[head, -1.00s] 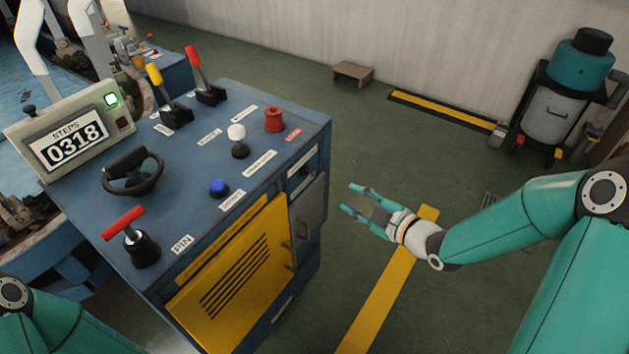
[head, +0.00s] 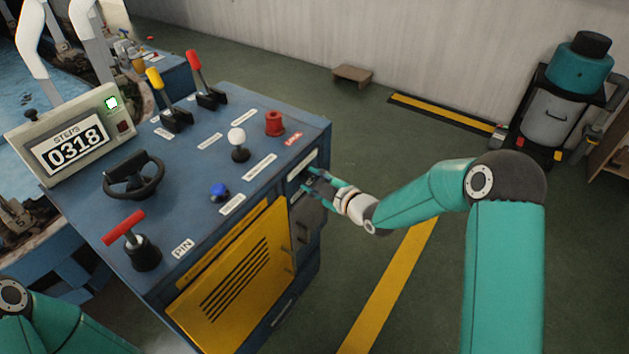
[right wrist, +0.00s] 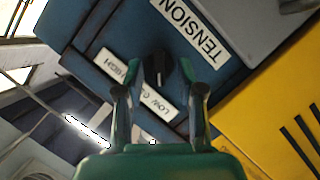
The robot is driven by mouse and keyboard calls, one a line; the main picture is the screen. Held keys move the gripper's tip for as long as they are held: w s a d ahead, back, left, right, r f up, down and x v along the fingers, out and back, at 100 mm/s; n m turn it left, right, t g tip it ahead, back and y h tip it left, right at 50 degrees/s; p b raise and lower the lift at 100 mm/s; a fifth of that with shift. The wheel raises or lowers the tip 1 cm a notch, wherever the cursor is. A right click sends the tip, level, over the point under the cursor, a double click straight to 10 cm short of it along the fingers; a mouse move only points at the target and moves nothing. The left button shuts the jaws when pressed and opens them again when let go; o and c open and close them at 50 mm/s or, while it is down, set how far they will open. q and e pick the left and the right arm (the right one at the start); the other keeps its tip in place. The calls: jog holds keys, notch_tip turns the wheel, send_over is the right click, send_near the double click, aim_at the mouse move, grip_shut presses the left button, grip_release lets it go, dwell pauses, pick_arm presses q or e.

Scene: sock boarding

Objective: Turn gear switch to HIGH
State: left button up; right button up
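The gear switch is a black rotary knob (right wrist: 165,72) on the side of the blue console (head: 215,160). In the right wrist view it sits by the white labels HIGH (right wrist: 115,66) and LOW (right wrist: 152,101). A short pale mark shows on the knob; which label it points at is hard to tell. My right gripper (head: 309,181) is at the console's right side in the head view. In the right wrist view its two fingers (right wrist: 159,88) are apart, one on each side of the knob; contact cannot be told. My left gripper is out of view.
A TENSION label (right wrist: 190,27) is beside the switch. The console top carries a red T-handle (head: 124,228), a black handwheel (head: 134,176), two levers and several knobs. A yellow vented door (head: 235,262) is below.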

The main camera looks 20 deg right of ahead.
grip_shut()
